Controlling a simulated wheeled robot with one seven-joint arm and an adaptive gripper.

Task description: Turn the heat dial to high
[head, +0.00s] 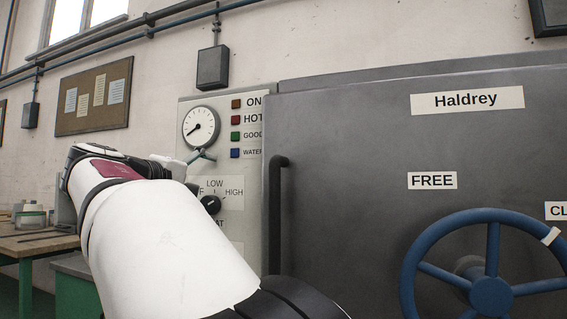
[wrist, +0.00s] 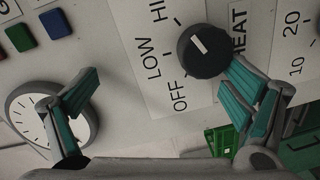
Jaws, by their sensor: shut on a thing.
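The heat dial is a round black knob with a white pointer mark. In the head view the dial (head: 210,204) sits below the LOW and HIGH lettering, partly behind my arm. In the wrist view the dial (wrist: 203,52) is at top centre, and its white mark points up and left, toward the side with LOW and HI. I cannot tell exactly which tick it meets. My gripper (wrist: 160,80) has teal-padded fingers standing well apart; the right fingertip is against the dial's edge. The left finger lies over the gauge in the picture, and its contact with the dial is not visible.
A pressure gauge (head: 200,126) and several coloured lamps are above the dial on the pale panel (head: 190,103). A dark vertical handle (head: 276,215) stands just right of it. A blue handwheel (head: 490,295) is on the grey machine at right. A green-legged bench (head: 25,243) is at left.

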